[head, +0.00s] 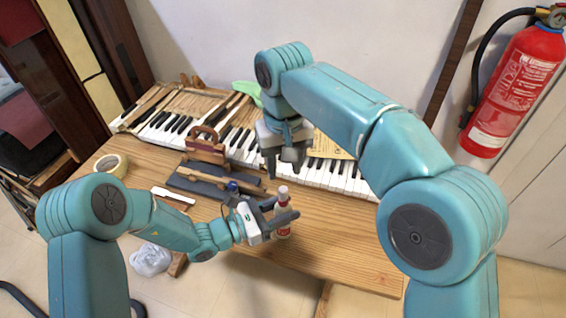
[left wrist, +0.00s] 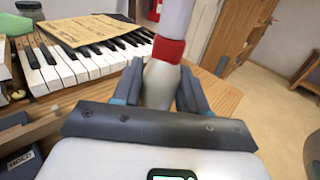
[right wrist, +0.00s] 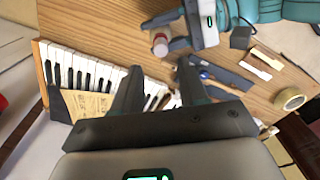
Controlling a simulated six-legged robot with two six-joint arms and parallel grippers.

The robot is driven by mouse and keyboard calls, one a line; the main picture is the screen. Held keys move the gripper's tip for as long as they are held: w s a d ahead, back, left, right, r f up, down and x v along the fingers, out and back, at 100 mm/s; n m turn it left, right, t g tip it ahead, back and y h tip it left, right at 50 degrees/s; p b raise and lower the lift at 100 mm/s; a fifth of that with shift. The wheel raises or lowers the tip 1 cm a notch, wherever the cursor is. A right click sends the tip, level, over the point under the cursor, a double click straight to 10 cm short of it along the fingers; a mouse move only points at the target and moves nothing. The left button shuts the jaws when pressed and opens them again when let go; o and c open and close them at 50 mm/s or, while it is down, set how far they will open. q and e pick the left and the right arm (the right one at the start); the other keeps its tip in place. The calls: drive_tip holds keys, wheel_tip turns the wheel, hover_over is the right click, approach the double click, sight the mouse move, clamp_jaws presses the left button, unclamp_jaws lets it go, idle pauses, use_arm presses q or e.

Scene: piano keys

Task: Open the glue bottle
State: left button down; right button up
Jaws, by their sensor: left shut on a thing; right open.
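The glue bottle (head: 283,206) is white with a red band and stands upright, gripped near the table's front edge. My left gripper (head: 284,214) is shut on it. In the left wrist view the bottle (left wrist: 162,82) rises between the two fingers, its top out of frame. In the right wrist view the bottle's pinkish cap end (right wrist: 160,46) shows from above, beside the left gripper. My right gripper (head: 284,172) is open and empty, pointing down above and behind the bottle, apart from it. It also shows open in the right wrist view (right wrist: 158,75).
A piano keyboard (head: 330,175) runs along the back of the wooden table (head: 330,235). A dark block with tools (head: 215,185), a wooden-handled holder (head: 205,146) and a tape roll (head: 110,164) lie left. A red fire extinguisher (head: 515,85) hangs at right. The table's right front is clear.

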sight(283, 190)
drive_tip(key=m, duration=1.1)
drive_tip(key=shift+f, duration=0.15)
drive_tip(key=shift+m, duration=0.3)
wheel_tip(283, 190, down, 8)
drive_tip(key=shift+r, duration=0.15)
clamp_jaws()
